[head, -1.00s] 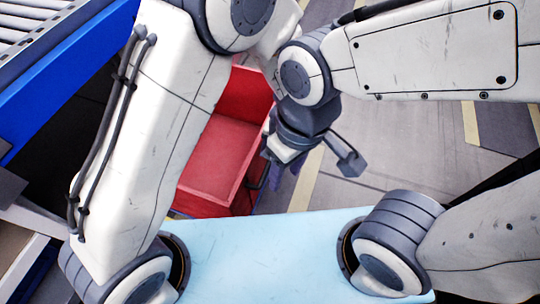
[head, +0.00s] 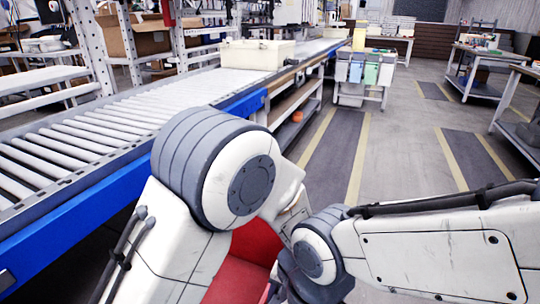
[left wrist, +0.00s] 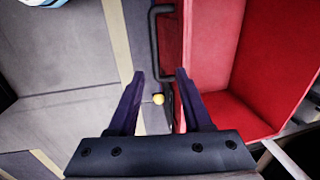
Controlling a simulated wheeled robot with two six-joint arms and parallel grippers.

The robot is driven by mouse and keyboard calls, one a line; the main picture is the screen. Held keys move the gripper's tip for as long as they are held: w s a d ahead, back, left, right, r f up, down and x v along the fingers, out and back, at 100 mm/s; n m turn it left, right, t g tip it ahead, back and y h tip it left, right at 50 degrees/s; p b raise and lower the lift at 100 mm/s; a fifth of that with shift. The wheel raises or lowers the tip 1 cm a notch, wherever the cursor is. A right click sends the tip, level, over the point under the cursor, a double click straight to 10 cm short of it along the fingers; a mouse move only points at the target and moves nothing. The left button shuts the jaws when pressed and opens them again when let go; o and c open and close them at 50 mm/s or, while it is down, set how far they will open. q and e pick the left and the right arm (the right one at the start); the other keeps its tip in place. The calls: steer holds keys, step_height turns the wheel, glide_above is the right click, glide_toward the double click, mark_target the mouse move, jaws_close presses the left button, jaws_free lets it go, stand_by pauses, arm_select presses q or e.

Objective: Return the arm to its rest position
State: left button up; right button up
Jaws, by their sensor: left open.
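My left gripper (left wrist: 161,82) is open in the left wrist view, its two dark fingers apart with nothing held between them. It points down beside a red bin (left wrist: 210,60). A dark handle (left wrist: 154,40) shows just past the fingertips. In the head view, white and grey arm links (head: 236,180) fill the lower part, and both grippers are hidden or out of frame there.
A roller conveyor (head: 110,138) with a blue side rail runs along the left. The red bin shows behind my arm (head: 240,278). A cart with small bins (head: 362,72) and workbenches (head: 478,72) stand farther back. The striped floor (head: 400,140) ahead is clear.

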arm_select(q)
steer(key=s+a+r+n+t+h, duration=0.15)
steer(key=a+r, duration=0.35)
steer(key=a, duration=0.6)
steer(key=a+r+n, duration=0.3)
steer(key=a+r, duration=0.2)
steer(key=a, duration=0.6)
steer(key=s+d+r+m+g+h, duration=0.1)
steer(key=s+d+r+m, duration=0.25)
steer(key=s+d, duration=0.35)
steer(key=s+d+r+m+g, duration=0.1)
steer(key=s+d+r+m, duration=0.1)
steer(key=s+d+m, duration=0.35)
step_height(320, 180, up, 33)
steer(key=s+d+n+p, duration=0.1)
steer(key=n+p, duration=0.1)
steer(key=p, duration=3)
steer(key=shift+s+p, duration=0.25)
steer(key=shift+p, duration=0.1)
steer(key=shift+d, duration=0.1)
